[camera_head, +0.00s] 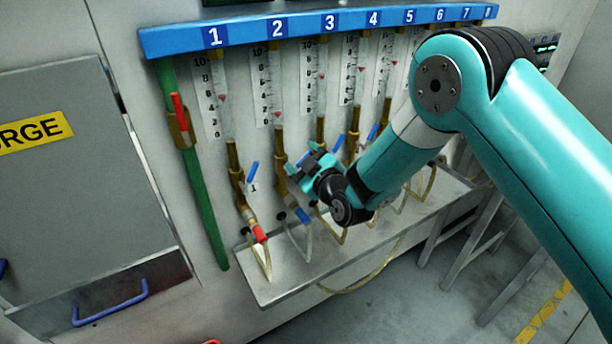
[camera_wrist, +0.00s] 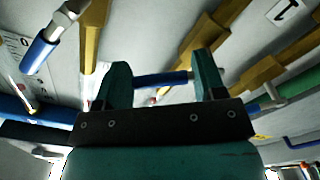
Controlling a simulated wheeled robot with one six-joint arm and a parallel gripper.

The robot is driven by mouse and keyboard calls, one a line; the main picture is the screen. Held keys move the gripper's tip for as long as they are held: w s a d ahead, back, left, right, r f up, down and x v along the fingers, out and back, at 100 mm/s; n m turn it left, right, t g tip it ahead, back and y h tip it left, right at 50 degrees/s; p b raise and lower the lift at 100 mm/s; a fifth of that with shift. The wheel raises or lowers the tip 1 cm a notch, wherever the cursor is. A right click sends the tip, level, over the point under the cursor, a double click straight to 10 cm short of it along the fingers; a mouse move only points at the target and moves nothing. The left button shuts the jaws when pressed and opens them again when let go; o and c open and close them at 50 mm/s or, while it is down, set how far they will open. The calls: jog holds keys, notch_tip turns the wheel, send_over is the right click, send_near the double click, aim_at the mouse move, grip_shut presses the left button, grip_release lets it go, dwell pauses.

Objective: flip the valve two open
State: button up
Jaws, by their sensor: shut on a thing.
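My gripper (camera_head: 306,166) is at the second brass line, under the blue plate marked 2 (camera_head: 277,28). In the wrist view my gripper's two dark teal fingers (camera_wrist: 163,76) stand on either side of a blue lever (camera_wrist: 160,79) and are shut on it. This looks like valve two's lever; in the head view my gripper largely hides it. The lever lies across between the fingers. Valve two's brass body (camera_head: 282,184) shows just left of my gripper. Valve one's blue lever (camera_head: 253,171) is tilted up, beside a small label 1, to the left.
Blue levers of further valves (camera_head: 339,142) stand close to the right. A lower blue-handled fitting (camera_head: 304,215) and a red one (camera_head: 261,233) sit below, above a metal tray (camera_head: 275,291). A green pipe (camera_head: 197,185) runs at the left. Clear hoses hang over the tray.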

aim_at(282, 151)
jog(key=n+b, duration=0.2)
jog(key=a+n+b, duration=0.1)
jog(key=n+b, duration=0.1)
jog(key=b, duration=0.1)
jog(key=s+r+n+b, duration=0.1)
jog(key=b, duration=0.1)
jog(key=shift+a+n, duration=0.3)
jog(key=shift+n, duration=0.1)
jog(key=n+b, duration=0.1)
jog(key=a+n+b, duration=0.1)
jog(key=n+b, duration=0.1)
jog(key=s+n+b, duration=0.1)
jog(key=n+b, duration=0.1)
jog(key=shift+a+r, duration=0.3)
jog(key=shift+r, duration=0.1)
jog(key=o, duration=1.3)
jog(key=shift+s, duration=0.1)
jog(key=shift+c, duration=0.2)
jog(key=b+v, duration=0.5)
jog(key=v, duration=1.2)
